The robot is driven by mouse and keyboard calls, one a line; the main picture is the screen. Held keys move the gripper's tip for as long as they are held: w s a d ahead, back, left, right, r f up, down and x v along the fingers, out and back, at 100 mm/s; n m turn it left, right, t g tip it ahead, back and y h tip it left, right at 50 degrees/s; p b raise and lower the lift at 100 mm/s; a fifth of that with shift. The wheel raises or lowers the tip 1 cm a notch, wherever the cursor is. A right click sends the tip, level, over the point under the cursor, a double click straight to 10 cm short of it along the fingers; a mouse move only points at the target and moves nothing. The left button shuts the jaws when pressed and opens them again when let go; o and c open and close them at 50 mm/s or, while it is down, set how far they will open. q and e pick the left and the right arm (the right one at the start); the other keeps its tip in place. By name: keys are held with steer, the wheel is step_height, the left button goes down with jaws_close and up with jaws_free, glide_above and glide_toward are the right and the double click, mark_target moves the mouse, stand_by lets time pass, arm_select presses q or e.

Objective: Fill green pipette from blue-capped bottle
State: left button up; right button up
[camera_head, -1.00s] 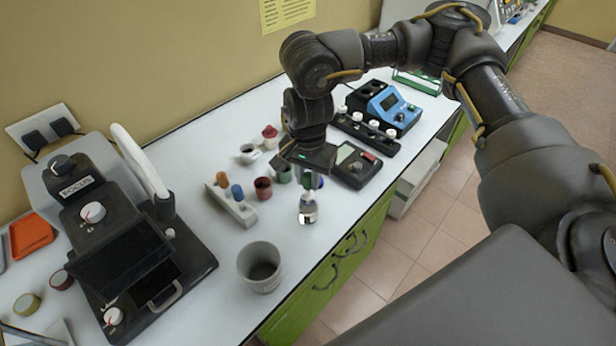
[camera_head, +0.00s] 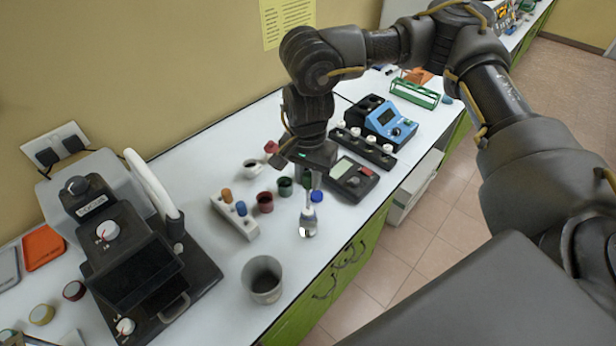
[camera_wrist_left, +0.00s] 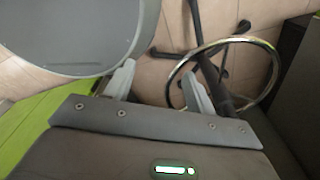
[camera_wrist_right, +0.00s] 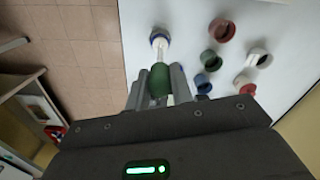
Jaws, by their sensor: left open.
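My right gripper (camera_wrist_right: 160,80) is shut on the green bulb of the green pipette (camera_wrist_right: 160,84). In the head view, the right gripper (camera_head: 308,166) is above the bottle (camera_head: 308,226). The pale pipette shaft points down to the open bottle neck (camera_wrist_right: 159,37). I cannot tell how deep its tip sits. The bottle stands upright near the table's front edge. A small blue piece, perhaps its cap (camera_head: 317,196), lies just behind it. My left gripper (camera_wrist_left: 158,80) is open and empty above the floor, outside the head view.
Red (camera_head: 265,202) and green (camera_head: 285,186) pots and a white pipette stand (camera_head: 236,220) are left of the bottle. A grey beaker (camera_head: 263,280) is nearer. A black meter (camera_head: 352,180) stands right. A grey round seat (camera_wrist_left: 75,35) is beside my left gripper.

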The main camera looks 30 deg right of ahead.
steer(key=shift+r+p, duration=0.85)
steer(key=shift+r, duration=0.5)
